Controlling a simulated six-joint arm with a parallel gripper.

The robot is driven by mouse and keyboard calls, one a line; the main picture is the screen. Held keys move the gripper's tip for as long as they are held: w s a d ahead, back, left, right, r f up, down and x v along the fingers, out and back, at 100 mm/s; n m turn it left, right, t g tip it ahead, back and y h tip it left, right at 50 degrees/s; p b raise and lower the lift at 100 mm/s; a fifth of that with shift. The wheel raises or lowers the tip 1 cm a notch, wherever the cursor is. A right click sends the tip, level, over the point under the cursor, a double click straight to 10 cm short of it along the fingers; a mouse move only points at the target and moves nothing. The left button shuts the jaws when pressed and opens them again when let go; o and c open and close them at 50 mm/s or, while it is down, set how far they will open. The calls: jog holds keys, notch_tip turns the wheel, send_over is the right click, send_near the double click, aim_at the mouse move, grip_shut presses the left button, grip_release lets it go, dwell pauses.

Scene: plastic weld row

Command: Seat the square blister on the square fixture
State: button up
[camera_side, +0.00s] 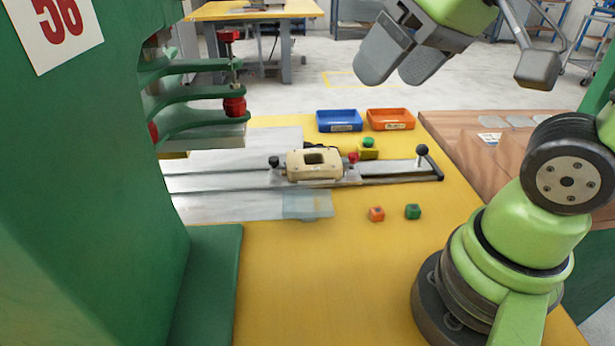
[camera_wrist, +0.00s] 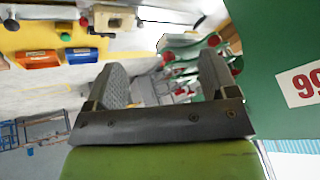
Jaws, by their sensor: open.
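A cream fixture block (camera_side: 315,163) with a dark opening on top sits on the metal slide; it also shows at the top of the wrist view (camera_wrist: 112,20). A clear, bluish, squarish piece (camera_side: 308,204) lies at the front edge of the slide's metal plate; I cannot tell if it is the blister. Pale flat pieces (camera_side: 485,122) lie on the wooden table at right, too small to tell their shape. My gripper (camera_side: 400,66) is open and empty, high above the work, apart from all of these. Its two spread fingers show in the wrist view (camera_wrist: 163,78).
The green press (camera_side: 110,200) stands at left, its red-tipped head (camera_side: 235,106) over the slide. A blue bin (camera_side: 339,121) and an orange bin (camera_side: 390,119) stand behind. The yellow tabletop's front is clear.

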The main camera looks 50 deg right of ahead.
jog(key=w+d+f+n+g+h, duration=0.1)
jog(key=w+f+n+g, duration=0.2)
jog(key=w+f+n, duration=0.35)
jog(key=n+g, duration=0.3)
jog(key=n, duration=0.1)
send_near(308, 196)
jog(key=s+a, duration=0.2)
jog(key=a, duration=0.1)
jog(key=shift+h, duration=0.3)
jog(key=shift+w+d+f, duration=0.1)
jog(key=shift+f, duration=1.85)
jog(key=shift+w+d+f, duration=0.1)
jog(key=shift+d+f, duration=0.05)
jog(key=shift+f, duration=1.85)
jog(key=shift+c, duration=0.4)
jog(key=c, duration=0.5)
jog(key=shift+o, duration=0.2)
jog(key=shift+r, duration=2.3)
